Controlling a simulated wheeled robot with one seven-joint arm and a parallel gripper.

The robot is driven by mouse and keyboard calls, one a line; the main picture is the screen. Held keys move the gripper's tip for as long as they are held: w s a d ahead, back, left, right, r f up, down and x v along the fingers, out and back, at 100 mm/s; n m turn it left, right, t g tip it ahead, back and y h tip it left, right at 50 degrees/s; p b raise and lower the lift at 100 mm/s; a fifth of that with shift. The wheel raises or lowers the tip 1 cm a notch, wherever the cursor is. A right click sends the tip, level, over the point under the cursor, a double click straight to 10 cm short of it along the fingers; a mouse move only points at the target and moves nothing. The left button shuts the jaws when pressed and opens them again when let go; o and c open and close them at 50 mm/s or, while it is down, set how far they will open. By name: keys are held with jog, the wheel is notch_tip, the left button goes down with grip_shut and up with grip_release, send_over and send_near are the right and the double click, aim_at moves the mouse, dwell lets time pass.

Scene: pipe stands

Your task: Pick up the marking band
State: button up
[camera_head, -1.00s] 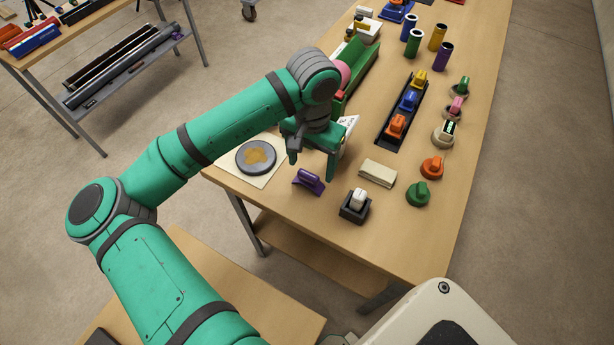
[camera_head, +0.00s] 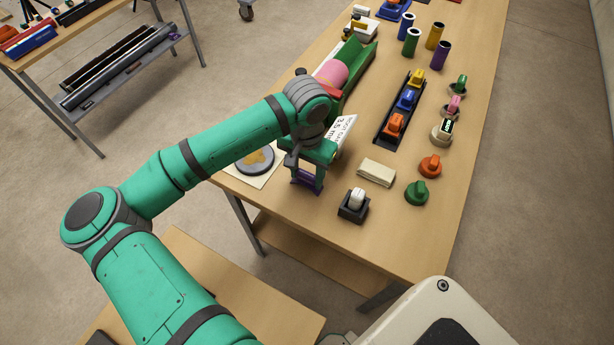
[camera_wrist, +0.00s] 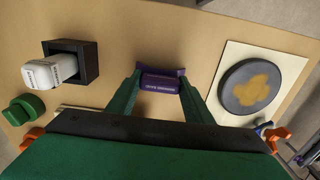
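The marking band, as I take it, is a small purple curved piece with a line of pale lettering; it lies on the wooden table and shows between my fingers in the head view (camera_head: 305,181) and the wrist view (camera_wrist: 160,84). My gripper (camera_head: 307,184) points down over it. In the wrist view my gripper (camera_wrist: 161,82) has its two green fingers apart, one on each side of the purple piece. I cannot tell whether the fingertips touch it. The lettering is too small to read.
A white piece in a black holder (camera_head: 353,212) and a pale block (camera_head: 376,173) stand right of my gripper. A grey disc with a tan patch (camera_wrist: 251,86) lies on a cream sheet on the other side. Green and orange knobs stand farther right.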

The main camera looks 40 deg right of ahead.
jog(key=shift+c, duration=1.1)
jog(key=shift+r, duration=0.15)
